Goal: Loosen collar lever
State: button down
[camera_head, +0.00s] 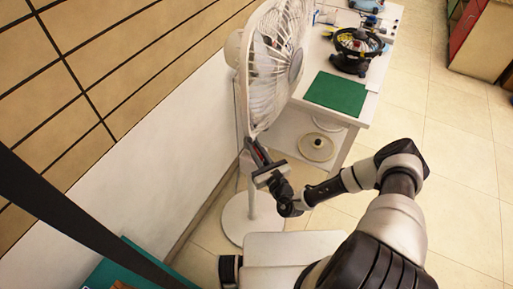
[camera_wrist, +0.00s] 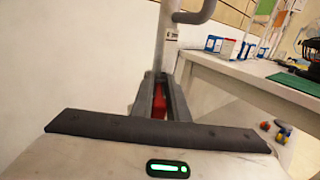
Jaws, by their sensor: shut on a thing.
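A white pedestal fan (camera_head: 272,62) stands by the wall, with its pole rising from a round base (camera_head: 250,218). My gripper (camera_head: 257,152) is at the fan's pole, below the fan head. In the wrist view my gripper (camera_wrist: 160,82) has its two dark fingers closed around a red part, the collar lever (camera_wrist: 159,104). The fingers hide much of the lever. The grey pole (camera_wrist: 165,45) rises just beyond the fingertips, with a small label and a curved grey piece (camera_wrist: 197,14) above. The collar itself is mostly hidden.
A white table (camera_head: 365,112) stands right of the fan, holding a green mat (camera_head: 336,94) and a round black fan part (camera_head: 355,48). A round cream piece (camera_head: 316,147) is below the table. Small coloured pieces (camera_wrist: 274,131) show at the right.

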dwell(0.4)
jog(key=c, duration=1.7)
grip_release()
jog(key=shift+a, duration=0.1)
jog(key=v, duration=1.7)
jog(key=shift+s, duration=0.25)
